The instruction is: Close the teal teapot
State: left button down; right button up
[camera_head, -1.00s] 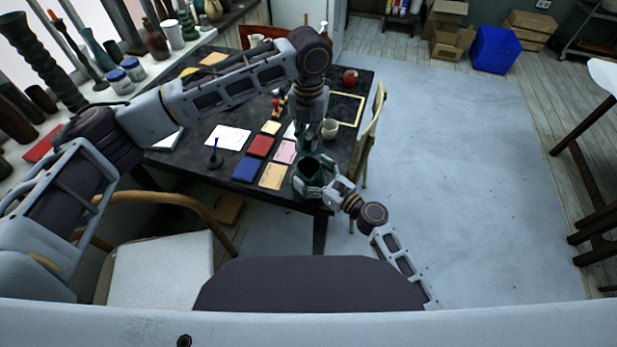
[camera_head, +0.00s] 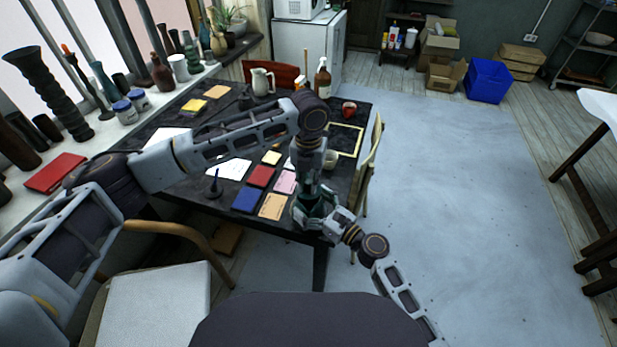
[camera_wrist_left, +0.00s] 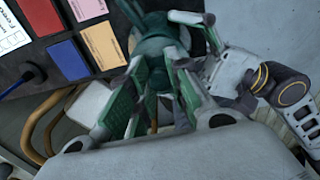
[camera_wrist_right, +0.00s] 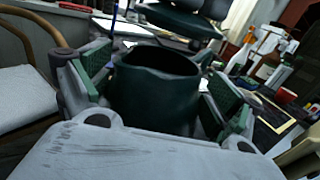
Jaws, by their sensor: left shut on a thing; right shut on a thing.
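The teal teapot (camera_wrist_right: 155,98) stands with its mouth open in the right wrist view. My right gripper (camera_head: 326,216) is shut on its body, with a green-padded finger on each side. In the head view the teapot (camera_head: 314,208) is at the table's near right corner, partly hidden by both grippers. The dark teal lid (camera_wrist_right: 180,20) is above the pot's mouth, apart from it and somewhat to the far side. My left gripper (camera_head: 311,190) is shut on the lid from above. In the left wrist view my left fingers (camera_wrist_left: 155,98) partly hide the teal pieces below.
The dark table (camera_head: 225,125) holds coloured tiles, a blue tile (camera_head: 247,199) among them, left of the teapot. A white-seated chair (camera_head: 160,300) is at the near left.

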dwell(0.6)
pick_arm(q)
jog(key=shift+f, duration=0.85)
jog(key=shift+f, duration=0.75)
dwell(0.8)
jog(key=c, duration=1.3)
grip_release()
jog(key=shift+o, duration=0.2)
jog(key=shift+r, duration=0.1)
jog(key=shift+r, duration=5.95)
